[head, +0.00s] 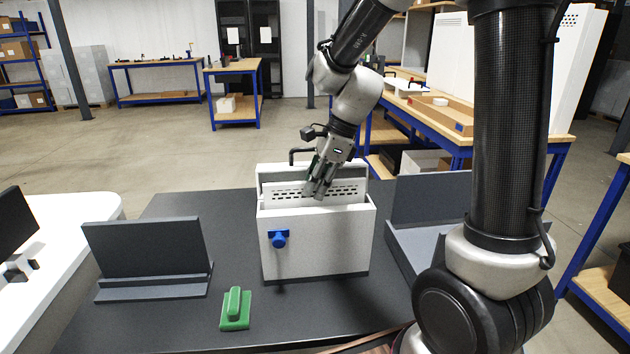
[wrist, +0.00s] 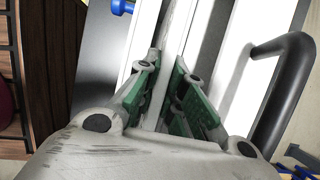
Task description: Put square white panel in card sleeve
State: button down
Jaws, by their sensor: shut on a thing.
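A white box-like card sleeve (head: 316,243), with a blue knob (head: 279,238) on its front, stands upright on the dark table. The white panel (head: 285,194), with rows of dark slots near its top, stands upright at the sleeve's open top. Its lower part is hidden behind the sleeve's front wall, so how deep it sits cannot be told. My gripper (head: 319,190) points down and is shut on the panel's upper edge, right of its middle. In the wrist view, the green-padded fingers (wrist: 164,95) close on a thin pale edge between the sleeve's white walls (wrist: 143,38).
A black handle (wrist: 286,88) rises behind the opening, close to my gripper. A dark grey stand (head: 148,248) and a green block (head: 235,310) are on the left of the table (head: 180,322). A dark grey holder (head: 428,200) stands right of the sleeve.

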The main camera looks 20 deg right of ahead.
jog(key=shift+f, duration=0.3)
dwell(0.5)
jog(key=c, duration=1.4)
grip_release()
jog(key=shift+c, duration=0.2)
jog(key=v, duration=1.2)
jog(key=shift+s+a, duration=0.1)
